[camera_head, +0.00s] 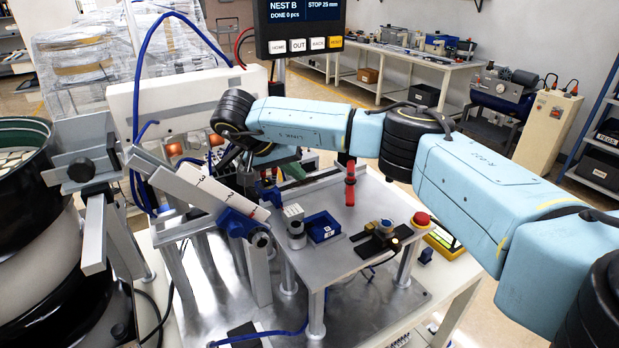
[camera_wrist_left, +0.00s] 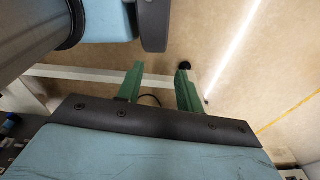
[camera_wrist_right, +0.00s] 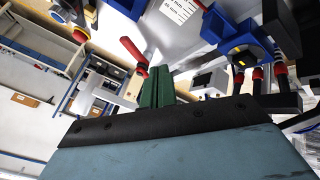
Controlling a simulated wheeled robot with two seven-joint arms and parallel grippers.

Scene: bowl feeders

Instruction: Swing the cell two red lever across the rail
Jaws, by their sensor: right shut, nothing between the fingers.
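A red lever (camera_head: 350,184) stands upright at the back of the metal fixture plate. A red lever also shows tilted in the right wrist view (camera_wrist_right: 133,50), left of my fingertips. I cannot read a cell label on it. An inclined rail (camera_head: 235,200) with printed digits slopes down to the right, left of the plate. My right gripper (camera_head: 292,170) is above the back of the plate, left of the red lever and apart from it. Its green fingers are shut and empty in the right wrist view (camera_wrist_right: 157,88). My left gripper (camera_wrist_left: 160,86) is open and empty, seen only in its wrist view.
A blue bin (camera_head: 322,228), a small grey cylinder (camera_head: 296,232) and a red button (camera_head: 421,219) sit on or beside the plate. A black bowl feeder (camera_head: 40,220) stands at left. A display (camera_head: 300,25) hangs above. My right forearm spans the back.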

